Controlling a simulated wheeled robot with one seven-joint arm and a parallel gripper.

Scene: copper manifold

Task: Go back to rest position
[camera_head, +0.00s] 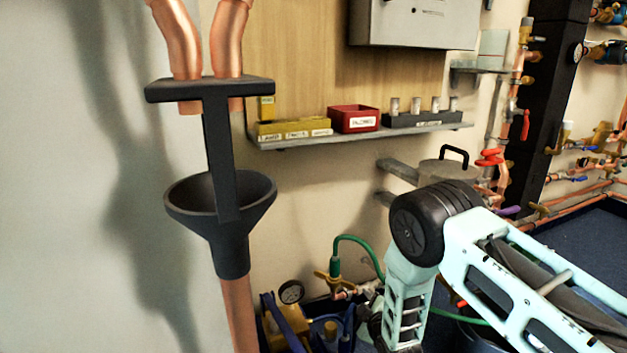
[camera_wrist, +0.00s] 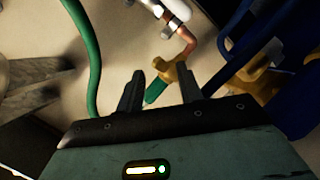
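My arm, pale mint with a black joint, reaches in from the lower right in the head view and bends down at the elbow. Its lower end goes toward the bottom edge, and my fingers cannot be made out there. In the wrist view my gripper (camera_wrist: 160,88) shows two dark fingers standing apart. A brass fitting (camera_wrist: 178,80) with a green end lies beyond and between the fingertips. I see nothing clearly held.
A black funnel (camera_head: 222,205) on a copper pipe stands at left. A shelf (camera_head: 360,135) holds yellow, red and black bins. A green hose (camera_head: 362,243), a gauge (camera_head: 291,291) and blue-handled tools (camera_head: 285,322) are low near my arm. A lidded pot (camera_head: 447,168) stands behind my elbow.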

